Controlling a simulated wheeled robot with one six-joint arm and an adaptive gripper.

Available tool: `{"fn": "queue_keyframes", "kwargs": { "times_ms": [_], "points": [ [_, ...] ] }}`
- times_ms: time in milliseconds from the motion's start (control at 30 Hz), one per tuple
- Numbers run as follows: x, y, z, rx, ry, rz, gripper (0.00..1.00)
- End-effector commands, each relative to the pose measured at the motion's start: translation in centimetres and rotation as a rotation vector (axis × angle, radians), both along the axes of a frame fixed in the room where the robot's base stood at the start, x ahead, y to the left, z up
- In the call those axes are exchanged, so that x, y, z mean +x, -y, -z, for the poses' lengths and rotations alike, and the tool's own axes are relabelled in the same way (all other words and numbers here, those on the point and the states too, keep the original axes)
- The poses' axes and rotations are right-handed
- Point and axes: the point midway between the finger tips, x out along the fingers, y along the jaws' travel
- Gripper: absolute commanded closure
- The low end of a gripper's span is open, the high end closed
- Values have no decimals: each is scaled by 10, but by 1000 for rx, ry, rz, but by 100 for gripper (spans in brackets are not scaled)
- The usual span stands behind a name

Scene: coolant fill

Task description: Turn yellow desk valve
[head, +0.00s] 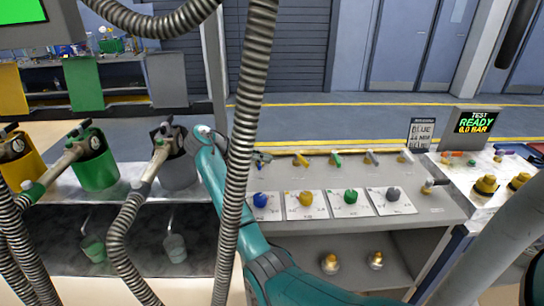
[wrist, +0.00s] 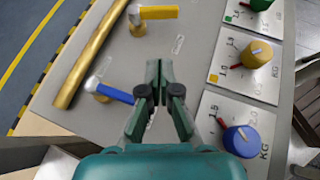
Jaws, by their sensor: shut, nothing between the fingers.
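The yellow desk valve has a flat yellow lever (wrist: 158,12) on a pale stem at the top of the wrist view. It also shows in the head view as a small yellow handle (head: 300,158) on the grey desk. My gripper (wrist: 165,72) is shut and empty, with its fingers over the desk top. It is apart from the yellow lever, which lies beyond its fingertips and slightly left. The blue valve lever (wrist: 115,94) is closer, left of the fingers. In the head view, a hose partly hides my arm's end.
A brass pipe (wrist: 95,55) runs beside the levers. Blue (wrist: 241,140), yellow (wrist: 257,53) and green (wrist: 260,4) knobs sit on white dial plates at right. A ribbed hose (head: 247,150) hangs in front of the desk. Grey (head: 179,160) and green (head: 97,165) containers stand left.

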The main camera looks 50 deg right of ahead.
Motion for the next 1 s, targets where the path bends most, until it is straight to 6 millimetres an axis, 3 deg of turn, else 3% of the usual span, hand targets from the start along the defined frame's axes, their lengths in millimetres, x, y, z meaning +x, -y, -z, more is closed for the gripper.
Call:
{"fn": "queue_keyframes", "kwargs": {
  "times_ms": [467, 600, 1000],
  "points": [
    [-36, 67, 44, 2, -1, 1, 100],
    [-45, 85, 43, -1, 1, 2, 100],
    [-53, 101, 43, 1, 1, -1, 100]
  ]
}}
